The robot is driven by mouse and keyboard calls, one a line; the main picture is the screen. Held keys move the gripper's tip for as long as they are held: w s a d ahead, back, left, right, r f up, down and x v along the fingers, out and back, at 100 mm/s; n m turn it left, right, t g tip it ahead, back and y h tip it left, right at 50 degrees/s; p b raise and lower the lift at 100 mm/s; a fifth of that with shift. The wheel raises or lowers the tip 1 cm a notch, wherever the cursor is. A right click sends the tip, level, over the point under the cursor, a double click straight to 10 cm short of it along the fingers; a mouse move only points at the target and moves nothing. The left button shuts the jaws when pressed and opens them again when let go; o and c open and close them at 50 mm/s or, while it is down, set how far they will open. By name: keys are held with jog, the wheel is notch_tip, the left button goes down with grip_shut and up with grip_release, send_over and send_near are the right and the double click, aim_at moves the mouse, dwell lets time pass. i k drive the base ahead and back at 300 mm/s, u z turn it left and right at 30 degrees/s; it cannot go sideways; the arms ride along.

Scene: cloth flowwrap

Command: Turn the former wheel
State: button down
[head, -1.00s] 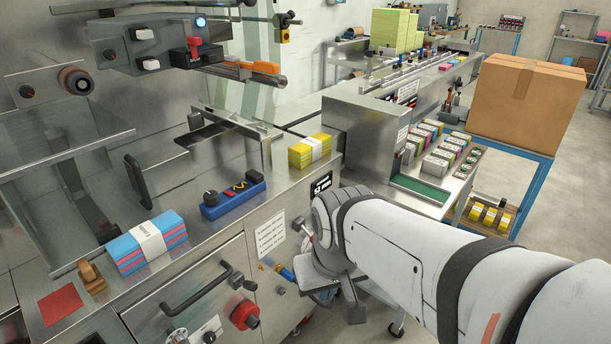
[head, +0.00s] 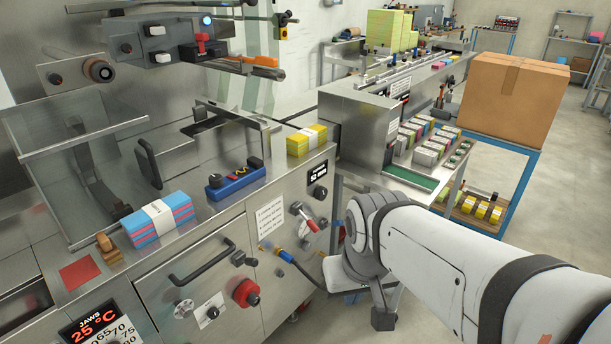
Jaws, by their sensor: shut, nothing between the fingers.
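A grey metal crank with a red grip (head: 308,219) sits on the steel machine front, beside a small black knob (head: 319,192) under a "52 mm" display (head: 319,174). Which of these is the former wheel, I cannot tell for certain. My gripper (head: 342,277) is at the lower middle, below and to the right of the crank and apart from it. It is shut and empty; its fingertips are hard to make out from this angle.
A red knob (head: 246,293) and a bar handle (head: 195,268) stick out of the machine front. Cloth stacks, one blue and pink (head: 160,222) and one yellow (head: 306,141), lie on top with a blue control box (head: 235,183). A cardboard box (head: 513,98) stands on a blue-framed table at right.

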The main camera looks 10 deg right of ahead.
aim_at(321, 193)
jog(key=u, duration=0.1)
jog(key=k, duration=0.2)
jog(key=z, duration=0.25)
jog(key=i, duration=0.5)
jog(key=z, duration=0.55)
jog(key=k, duration=0.8)
jog(key=u, duration=0.45)
jog(key=i, duration=1)
jog(key=u, duration=0.05)
